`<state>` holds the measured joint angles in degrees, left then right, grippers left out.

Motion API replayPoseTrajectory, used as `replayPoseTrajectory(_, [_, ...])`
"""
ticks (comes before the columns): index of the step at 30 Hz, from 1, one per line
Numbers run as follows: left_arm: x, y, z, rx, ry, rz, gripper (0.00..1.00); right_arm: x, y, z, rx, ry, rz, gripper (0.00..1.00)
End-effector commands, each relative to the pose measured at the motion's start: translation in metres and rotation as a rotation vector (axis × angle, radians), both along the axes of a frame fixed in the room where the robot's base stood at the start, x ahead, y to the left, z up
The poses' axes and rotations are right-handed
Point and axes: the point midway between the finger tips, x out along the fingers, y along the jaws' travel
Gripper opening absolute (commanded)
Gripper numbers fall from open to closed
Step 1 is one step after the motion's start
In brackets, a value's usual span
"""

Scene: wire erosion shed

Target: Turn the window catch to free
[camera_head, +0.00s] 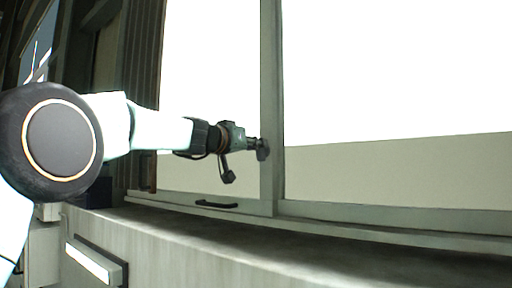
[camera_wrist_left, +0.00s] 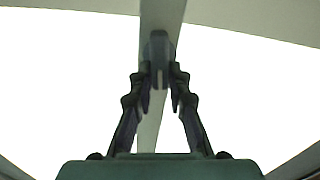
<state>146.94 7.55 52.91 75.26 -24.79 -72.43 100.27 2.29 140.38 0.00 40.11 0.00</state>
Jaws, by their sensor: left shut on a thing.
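The window catch (camera_head: 263,151) is a small dark piece on the upright frame bar between the two panes. In the left wrist view the catch (camera_wrist_left: 158,48) shows as a dark grey block with a narrow part reaching down between my fingers. My left gripper (camera_head: 255,143) reaches in from the left and is at the catch. In the left wrist view my left gripper (camera_wrist_left: 160,85) has a finger on each side of the narrow part, shut on it. The contact faces are partly hidden by the fingers. My right gripper is in neither view.
The upright window bar (camera_head: 272,100) stands behind the catch. A black handle (camera_head: 216,205) lies low on the left sash. A wide grey sill (camera_head: 300,250) runs below the window and looks clear. A dark ribbed curtain or shutter (camera_head: 145,60) hangs at the left.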

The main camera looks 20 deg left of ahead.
Motion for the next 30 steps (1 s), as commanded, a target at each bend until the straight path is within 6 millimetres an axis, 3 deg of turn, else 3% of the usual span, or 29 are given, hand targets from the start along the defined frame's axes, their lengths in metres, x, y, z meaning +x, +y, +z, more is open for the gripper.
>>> replayPoseTrajectory(30, [0.004,0.011,-0.006,-0.896,0.321,0.000,0.00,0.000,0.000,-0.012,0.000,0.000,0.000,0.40])
